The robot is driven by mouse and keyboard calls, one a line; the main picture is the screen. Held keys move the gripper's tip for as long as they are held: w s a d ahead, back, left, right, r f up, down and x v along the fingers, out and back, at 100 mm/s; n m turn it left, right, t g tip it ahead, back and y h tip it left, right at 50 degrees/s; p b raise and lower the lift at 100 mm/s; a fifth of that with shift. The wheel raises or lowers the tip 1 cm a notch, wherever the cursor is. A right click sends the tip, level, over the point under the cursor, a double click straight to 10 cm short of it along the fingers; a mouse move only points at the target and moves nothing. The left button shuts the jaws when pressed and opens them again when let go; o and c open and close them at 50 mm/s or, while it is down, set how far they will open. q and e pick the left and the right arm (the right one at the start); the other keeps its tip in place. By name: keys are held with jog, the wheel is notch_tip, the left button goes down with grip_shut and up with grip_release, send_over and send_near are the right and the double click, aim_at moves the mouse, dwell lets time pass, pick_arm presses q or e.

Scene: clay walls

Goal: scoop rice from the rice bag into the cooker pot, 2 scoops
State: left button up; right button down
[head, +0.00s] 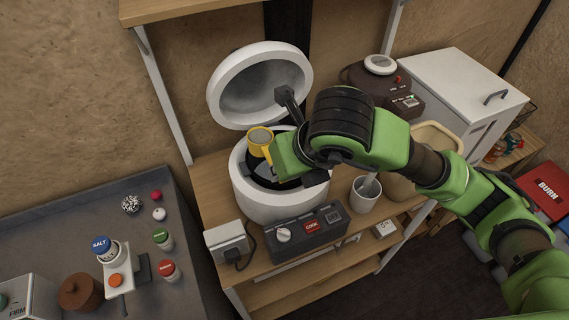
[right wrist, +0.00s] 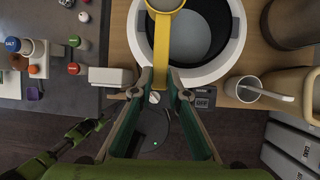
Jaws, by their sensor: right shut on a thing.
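The white cooker (head: 275,205) stands on the wooden shelf with its round lid (head: 259,85) raised. Its dark pot opening also shows in the right wrist view (right wrist: 205,45), with no rice that I can make out. My right gripper (head: 290,160) is shut on the handle of a yellow scoop (head: 259,142). The scoop's cup is over the pot's left part; whether it holds rice is unclear. In the right wrist view the yellow handle (right wrist: 162,50) runs up between the fingers. A beige bag (head: 437,138) stands right of the cooker, partly behind my arm. Dark parts, apparently my left gripper (right wrist: 88,128), show low left; its jaws are unclear.
A white cup (head: 366,196) with a utensil stands between cooker and bag. A dark brown appliance (head: 378,88) and a white cabinet (head: 455,95) are behind. The control box (head: 306,232) is in front. A grey table (head: 60,225) with jars is at left.

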jog(key=d+f+m+g+y+b, duration=0.1)
jog(key=m+y+b, duration=0.1)
jog(key=y+b, duration=0.3)
jog(key=w+d+f+m+g+y+b, duration=0.1)
jog(key=d+y+b, duration=0.1)
jog(key=y+b, duration=0.3)
jog(key=w+d+f+m+g+y+b, duration=0.1)
jog(key=d+m+y+b, duration=0.1)
jog(key=y+b, duration=0.3)
jog(key=shift+f+m+b, duration=0.15)
jog(key=shift+m+b, duration=0.15)
jog(key=shift+b, duration=0.85)
pick_arm(q)
notch_tip(320, 180, down, 17)
jog(key=shift+a, duration=0.3)
jog(key=shift+f, duration=0.1)
pick_arm(e)
jog(key=shift+y, duration=0.3)
jog(key=shift+d, duration=0.1)
